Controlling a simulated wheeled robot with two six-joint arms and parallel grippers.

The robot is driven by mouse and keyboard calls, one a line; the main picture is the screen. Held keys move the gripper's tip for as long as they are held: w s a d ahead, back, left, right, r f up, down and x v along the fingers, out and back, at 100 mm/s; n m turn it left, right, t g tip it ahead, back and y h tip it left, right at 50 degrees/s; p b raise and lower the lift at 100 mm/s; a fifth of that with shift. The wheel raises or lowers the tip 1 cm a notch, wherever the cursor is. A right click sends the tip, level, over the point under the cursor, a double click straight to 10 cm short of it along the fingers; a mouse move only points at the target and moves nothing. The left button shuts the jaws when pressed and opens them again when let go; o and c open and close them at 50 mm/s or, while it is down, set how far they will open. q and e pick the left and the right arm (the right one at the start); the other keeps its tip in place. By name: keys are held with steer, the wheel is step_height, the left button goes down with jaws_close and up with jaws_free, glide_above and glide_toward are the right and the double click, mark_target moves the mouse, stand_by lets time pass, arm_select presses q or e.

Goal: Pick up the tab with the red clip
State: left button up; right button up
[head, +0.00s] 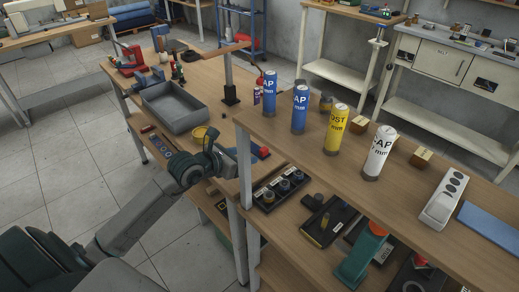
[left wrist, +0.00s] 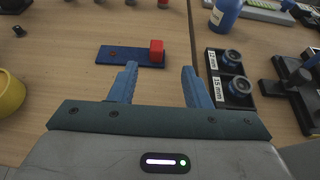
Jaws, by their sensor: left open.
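The tab is a flat blue strip (left wrist: 122,56) lying on the wooden table in the left wrist view. A red block-like clip (left wrist: 156,51) stands at its right end. In the head view the red clip (head: 263,153) shows just beyond my left gripper (head: 230,165), and the gripper partly hides the strip. My left gripper (left wrist: 160,72) is open with nothing between its blue fingers. Its fingertips appear just short of the tab, with the red clip ahead of the gap; whether they touch it cannot be told. My right gripper is not in view.
A black holder with round pieces (left wrist: 231,75) lies right of the fingers, and a yellow round container (left wrist: 8,92) is at left. A grey tray (head: 172,108) stands farther back. Labelled cans (head: 300,110) stand on the raised shelf, whose post (head: 243,170) is close to the gripper.

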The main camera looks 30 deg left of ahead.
mark_target(261, 151)
arm_select(q)
steer(key=shift+x, duration=1.05)
steer(key=shift+w+f, duration=0.15)
steer(key=shift+w, duration=0.15)
steer(key=shift+w+d+f, duration=0.1)
steer(key=shift+w+d, duration=0.05)
steer(key=shift+w, duration=0.25)
steer(key=p+x, duration=0.1)
steer(key=x, duration=0.3)
steer(key=shift+w+f, duration=0.2)
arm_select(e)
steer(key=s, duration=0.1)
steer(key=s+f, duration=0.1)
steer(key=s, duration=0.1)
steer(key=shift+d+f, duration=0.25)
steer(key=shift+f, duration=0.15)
arm_select(q)
steer(key=shift+c, duration=0.2)
jaws_close()
